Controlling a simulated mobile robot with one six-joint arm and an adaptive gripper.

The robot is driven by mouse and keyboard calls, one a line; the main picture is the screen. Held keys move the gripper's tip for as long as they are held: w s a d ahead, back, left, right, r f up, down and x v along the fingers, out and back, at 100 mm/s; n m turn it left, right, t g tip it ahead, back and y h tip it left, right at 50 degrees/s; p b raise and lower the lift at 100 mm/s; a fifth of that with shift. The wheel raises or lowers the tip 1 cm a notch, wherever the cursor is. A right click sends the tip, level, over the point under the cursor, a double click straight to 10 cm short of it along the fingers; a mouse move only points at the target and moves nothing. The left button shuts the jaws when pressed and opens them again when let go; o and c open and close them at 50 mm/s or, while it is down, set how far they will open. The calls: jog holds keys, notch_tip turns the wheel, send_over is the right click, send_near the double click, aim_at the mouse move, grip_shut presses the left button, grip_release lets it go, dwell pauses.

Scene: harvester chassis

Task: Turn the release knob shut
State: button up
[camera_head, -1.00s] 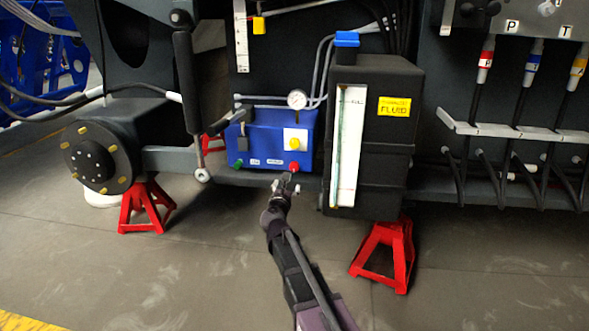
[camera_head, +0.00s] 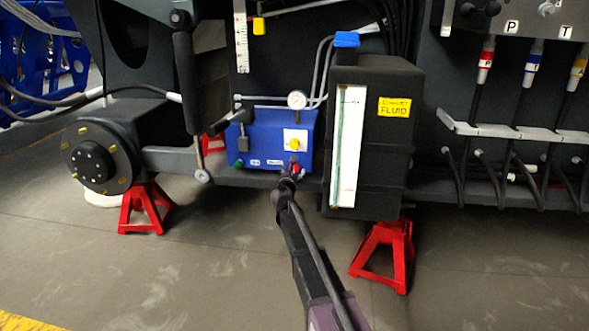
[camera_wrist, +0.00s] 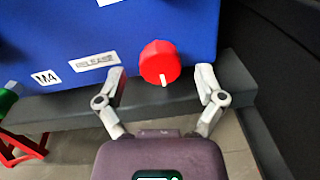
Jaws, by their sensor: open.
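The release knob is red and round with a pale pointer mark, on the lower front of a blue box (camera_head: 262,135). In the wrist view the knob (camera_wrist: 160,62) shows large, its pale mark pointing down, beside a white label (camera_wrist: 97,62). My gripper (camera_wrist: 160,80) is open, one finger on each side of the knob, with gaps left and right and no visible contact. In the head view my gripper (camera_head: 292,172) is in front of the red knob (camera_head: 295,168) and partly covers it.
The box also carries a yellow knob (camera_head: 295,144), a gauge (camera_head: 297,99) and a green part (camera_head: 239,163). A black fluid tank (camera_head: 385,140) stands close on the right. Red stands (camera_head: 145,207) hold up the chassis. The floor in front is clear.

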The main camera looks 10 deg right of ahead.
jog(key=shift+x, duration=1)
jog(key=c, duration=1.2)
